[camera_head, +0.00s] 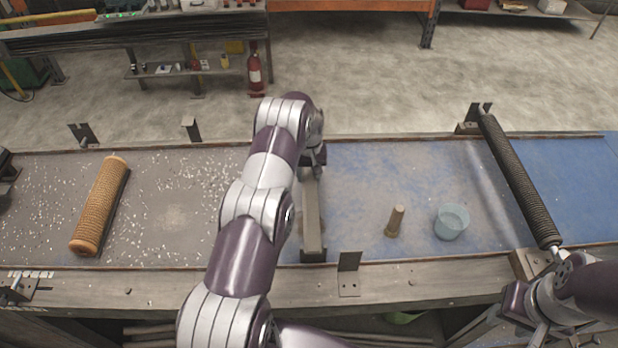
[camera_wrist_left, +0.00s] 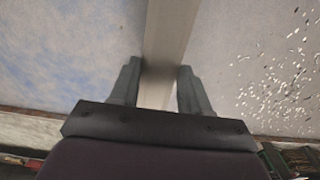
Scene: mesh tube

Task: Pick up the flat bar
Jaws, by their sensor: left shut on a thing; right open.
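The flat bar (camera_head: 312,228) is a long, narrow grey bar at the middle of the bench, running from near the far edge toward the front edge. Its near end sits by a dark support at the front edge. My left gripper (camera_head: 314,160) is at its far part, partly hidden by my arm. In the left wrist view, the two fingers (camera_wrist_left: 158,92) stand on either side of the bar (camera_wrist_left: 170,30), shut on it. I cannot tell whether the bar is lifted. My right gripper (camera_head: 482,323) is low at the right, before the bench's front edge, dark and hard to make out, and holds nothing visible.
A tan mesh roll (camera_head: 101,205) lies at the left. A small brown cylinder (camera_head: 395,221) and a light-blue cup (camera_head: 451,222) stand right of the bar. A long dark ribbed tube (camera_head: 518,180) lies across the right side. Metal brackets (camera_head: 349,275) stand along the bench edges.

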